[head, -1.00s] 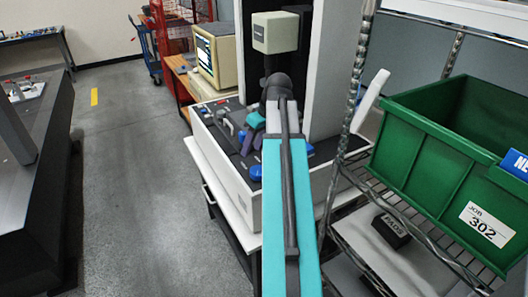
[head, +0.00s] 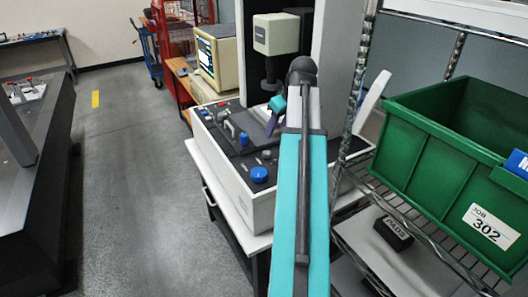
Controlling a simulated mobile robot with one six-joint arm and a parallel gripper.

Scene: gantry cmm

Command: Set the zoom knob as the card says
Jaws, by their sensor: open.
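The measuring machine (head: 238,190) has a light base with a dark control deck. A large blue knob (head: 259,174) sits at the deck's front corner, and a smaller blue knob (head: 243,138) sits further back. I cannot tell which is the zoom knob; no marks are readable. I cannot make out a card with a setting. My arm hides the deck's right side.
A pale machine head (head: 276,35) hangs over the deck close to my gripper. A wire rack on the right holds a green bin (head: 420,150) labelled JOB 302. A monitor (head: 217,55) stands behind left. The floor (head: 130,180) on the left is clear.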

